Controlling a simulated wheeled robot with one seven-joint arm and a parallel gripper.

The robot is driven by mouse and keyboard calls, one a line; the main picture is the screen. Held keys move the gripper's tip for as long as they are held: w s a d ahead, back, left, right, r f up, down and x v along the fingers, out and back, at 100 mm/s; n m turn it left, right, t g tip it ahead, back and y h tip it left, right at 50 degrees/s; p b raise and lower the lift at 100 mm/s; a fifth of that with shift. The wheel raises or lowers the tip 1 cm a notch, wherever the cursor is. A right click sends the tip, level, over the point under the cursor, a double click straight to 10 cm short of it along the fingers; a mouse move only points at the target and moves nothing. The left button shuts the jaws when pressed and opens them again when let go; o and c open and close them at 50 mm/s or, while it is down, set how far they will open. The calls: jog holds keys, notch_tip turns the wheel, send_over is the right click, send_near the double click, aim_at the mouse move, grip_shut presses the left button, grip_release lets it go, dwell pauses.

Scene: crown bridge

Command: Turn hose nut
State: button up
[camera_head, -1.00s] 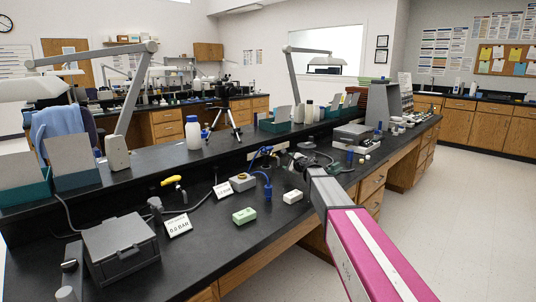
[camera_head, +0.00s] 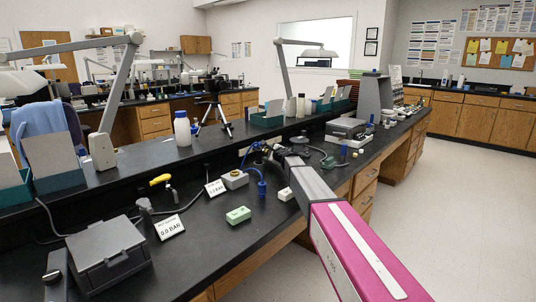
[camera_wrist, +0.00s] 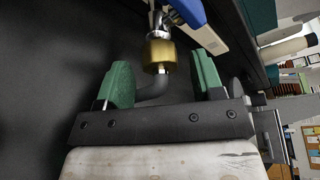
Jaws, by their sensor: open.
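The brass hose nut (camera_wrist: 158,52) sits on a metal fitting in the wrist view, with a dark hose (camera_wrist: 153,88) bending away below it. My gripper (camera_wrist: 161,70) has green finger pads spread wide apart. The nut lies between and slightly beyond the fingertips, with a visible gap on both sides; neither pad appears to touch it. A blue part (camera_wrist: 187,10) stands just above and right of the nut. In the head view my arm reaches over the bench, and the nut is too small and hidden to make out.
A raised shelf with a white bottle (camera_head: 182,128) runs behind.

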jog(key=shift+x, duration=1)
jog(key=c, duration=0.9)
